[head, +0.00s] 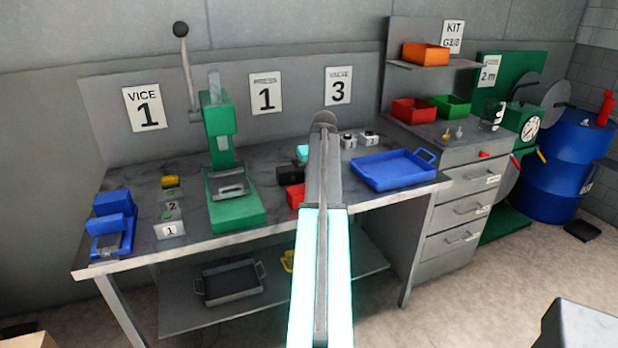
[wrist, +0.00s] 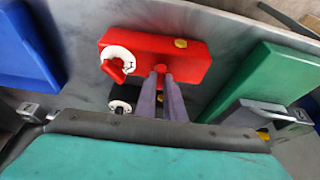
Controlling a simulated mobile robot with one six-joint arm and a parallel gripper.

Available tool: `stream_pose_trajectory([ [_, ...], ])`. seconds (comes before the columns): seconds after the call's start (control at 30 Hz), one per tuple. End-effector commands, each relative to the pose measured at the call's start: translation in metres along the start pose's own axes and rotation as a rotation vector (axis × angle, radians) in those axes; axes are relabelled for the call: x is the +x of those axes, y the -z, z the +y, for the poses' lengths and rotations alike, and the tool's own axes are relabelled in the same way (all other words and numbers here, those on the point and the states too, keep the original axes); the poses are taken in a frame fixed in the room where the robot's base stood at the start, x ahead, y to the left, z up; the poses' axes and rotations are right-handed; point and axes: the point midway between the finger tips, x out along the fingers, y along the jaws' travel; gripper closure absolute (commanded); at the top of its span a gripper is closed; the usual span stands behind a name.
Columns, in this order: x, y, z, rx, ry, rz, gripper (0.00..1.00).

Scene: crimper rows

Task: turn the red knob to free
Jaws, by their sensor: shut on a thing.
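In the wrist view a red box (wrist: 195,60) carries a white dial (wrist: 112,52) with the red knob (wrist: 116,69) on it, and a yellow button (wrist: 181,43). My gripper (wrist: 161,70) has its two thin fingers close together at the edge of the red box, shut on a small red part there. The fingertips are to the right of the red knob and apart from it. In the head view the red box (head: 295,195) is partly hidden by my arm, and the gripper is hidden too.
A black box (head: 290,175) stands behind the red one. The green press (head: 235,212) is to its left, a blue tray (head: 395,178) to its right. A blue vice (head: 112,225) stands at the bench's left end. A dark dial unit (wrist: 121,103) lies below the red box in the wrist view.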

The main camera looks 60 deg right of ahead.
Motion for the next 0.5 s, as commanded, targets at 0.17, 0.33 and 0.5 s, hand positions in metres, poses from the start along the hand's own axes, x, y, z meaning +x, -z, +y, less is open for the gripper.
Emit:
stream_pose_trajectory([
  [0.17,-0.0004,0.0003,0.0001,-0.028,0.012,0.0,1.0],
  [0.33,-0.0003,0.0001,-0.0001,-0.032,0.014,0.0,1.0],
  [0.5,-0.0002,0.0001,-0.0003,-0.032,0.014,-0.001,1.0],
])
